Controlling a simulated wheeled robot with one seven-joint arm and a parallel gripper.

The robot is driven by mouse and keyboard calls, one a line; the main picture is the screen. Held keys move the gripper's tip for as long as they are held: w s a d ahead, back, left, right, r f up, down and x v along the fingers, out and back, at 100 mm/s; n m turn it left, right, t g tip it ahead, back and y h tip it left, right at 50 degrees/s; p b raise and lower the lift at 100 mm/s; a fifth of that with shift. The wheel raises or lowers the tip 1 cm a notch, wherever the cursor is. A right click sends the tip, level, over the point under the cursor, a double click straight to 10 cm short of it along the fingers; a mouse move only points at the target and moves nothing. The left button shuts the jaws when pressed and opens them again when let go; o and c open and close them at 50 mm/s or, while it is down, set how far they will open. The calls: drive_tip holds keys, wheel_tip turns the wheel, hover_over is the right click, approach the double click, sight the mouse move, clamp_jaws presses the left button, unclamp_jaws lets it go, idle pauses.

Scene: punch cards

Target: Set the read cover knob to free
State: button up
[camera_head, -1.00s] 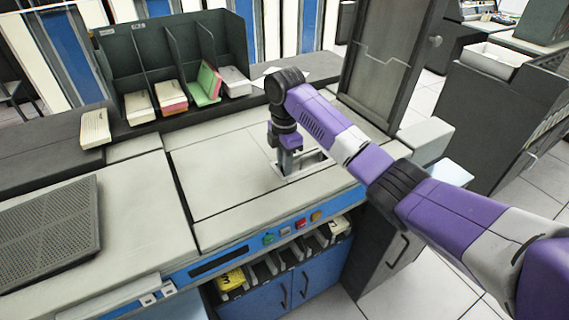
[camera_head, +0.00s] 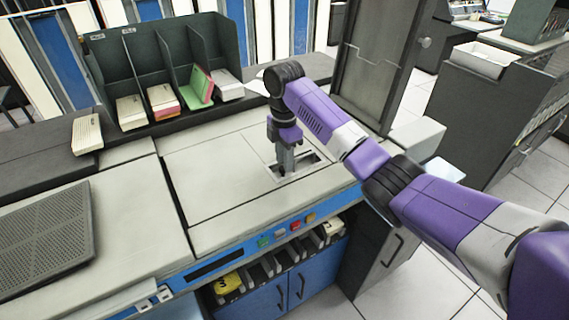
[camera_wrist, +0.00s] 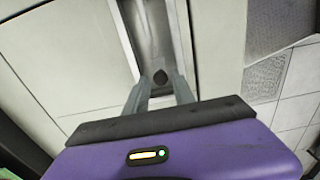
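The read cover knob appears to be the small dark round knob (camera_wrist: 161,78) in the narrow metal recess (camera_wrist: 150,35) in the wrist view. My gripper (camera_wrist: 160,88) has its two grey fingers apart, one on either side of the knob's near end. Whether they touch it cannot be told. In the head view my gripper (camera_head: 286,170) points down into the rectangular recess (camera_head: 314,160) in the machine's pale top. The knob is hidden there, and its setting cannot be read.
A dark card rack (camera_head: 165,75) with several card decks stands at the back left. A blue strip with coloured buttons (camera_head: 279,232) runs along the machine's front. A grey cabinet (camera_head: 376,60) stands behind my arm. The pale top left of my gripper is clear.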

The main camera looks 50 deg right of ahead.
wheel_tip(320, 180, up, 6)
drive_tip(key=shift+f+p, duration=0.1)
drive_tip(key=shift+p, duration=0.4)
